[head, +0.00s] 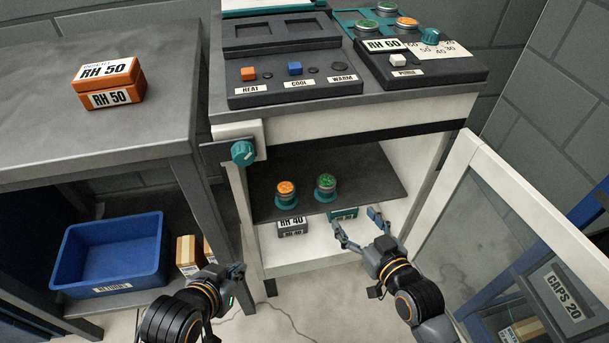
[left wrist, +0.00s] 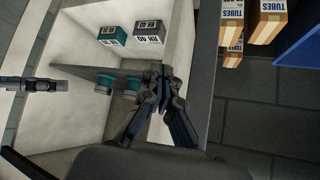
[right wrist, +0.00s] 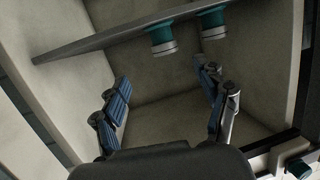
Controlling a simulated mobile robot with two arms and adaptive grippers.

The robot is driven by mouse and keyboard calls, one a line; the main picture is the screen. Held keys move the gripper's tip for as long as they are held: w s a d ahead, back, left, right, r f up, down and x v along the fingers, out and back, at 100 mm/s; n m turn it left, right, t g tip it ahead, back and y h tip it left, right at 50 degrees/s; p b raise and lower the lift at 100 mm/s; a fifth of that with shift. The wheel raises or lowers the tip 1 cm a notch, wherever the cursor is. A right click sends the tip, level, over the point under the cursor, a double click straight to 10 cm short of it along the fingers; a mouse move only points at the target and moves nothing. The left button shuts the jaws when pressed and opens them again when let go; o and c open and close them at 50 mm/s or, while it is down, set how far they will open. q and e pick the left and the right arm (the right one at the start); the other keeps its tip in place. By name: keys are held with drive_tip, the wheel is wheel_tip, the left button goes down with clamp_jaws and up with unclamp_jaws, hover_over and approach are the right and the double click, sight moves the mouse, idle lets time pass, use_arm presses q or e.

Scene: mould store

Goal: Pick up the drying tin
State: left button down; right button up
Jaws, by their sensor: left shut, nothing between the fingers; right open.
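Two small round tins stand on the dark shelf (head: 375,172) inside the open cabinet: an orange-topped tin (head: 286,190) at left and a green-topped tin (head: 326,186) at right. Which one is the drying tin I cannot tell. Both also show in the right wrist view, one tin (right wrist: 162,40) beside another tin (right wrist: 212,25). My right gripper (head: 357,226) is open and empty in front of the cabinet, below and right of the green-topped tin, touching neither. My left gripper (head: 236,272) is shut and empty, outside the cabinet at lower left.
Below the shelf are a dark RH 40 box (head: 292,228) and a teal box (head: 343,213). The cabinet's glass door (head: 470,215) stands open at right. A control panel (head: 295,85) is on top. A blue bin (head: 110,255) and an orange RH 50 box (head: 110,84) are at left.

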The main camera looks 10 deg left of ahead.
sight(328, 182)
drive_tip(key=x, duration=0.3)
drive_tip(key=r+b+x, duration=0.1)
drive_tip(key=x, duration=0.2)
drive_tip(key=r+b+x, duration=0.1)
drive_tip(key=x, duration=0.2)
drive_tip(key=shift+w+a, duration=0.1)
drive_tip(key=shift+a, duration=0.3)
drive_tip(key=b+x, duration=0.2)
drive_tip(key=x, duration=0.3)
drive_tip(key=shift+w+d+r+b, duration=0.1)
drive_tip(key=shift+b, duration=0.3)
drive_tip(key=shift+w, duration=0.1)
use_arm(q)
drive_tip(key=w+d+r+t+h, duration=0.2)
drive_tip(key=r+t, duration=0.4)
drive_tip(key=r, duration=0.4)
drive_tip(key=w+d+r+t+h, duration=0.1)
drive_tip(key=w+d+r+t, duration=0.1)
drive_tip(key=w+r+t, duration=0.2)
wheel_tip(328, 182, up, 6)
drive_tip(key=t, duration=0.3)
drive_tip(key=shift+w+m+h, duration=0.15)
drive_tip(key=shift+m+h, duration=0.15)
drive_tip(key=shift+h, duration=0.1)
drive_tip(key=shift+r, duration=0.1)
use_arm(e)
drive_tip(key=shift+c, duration=0.4)
drive_tip(key=c, duration=1.2)
drive_tip(key=shift+r, duration=0.15)
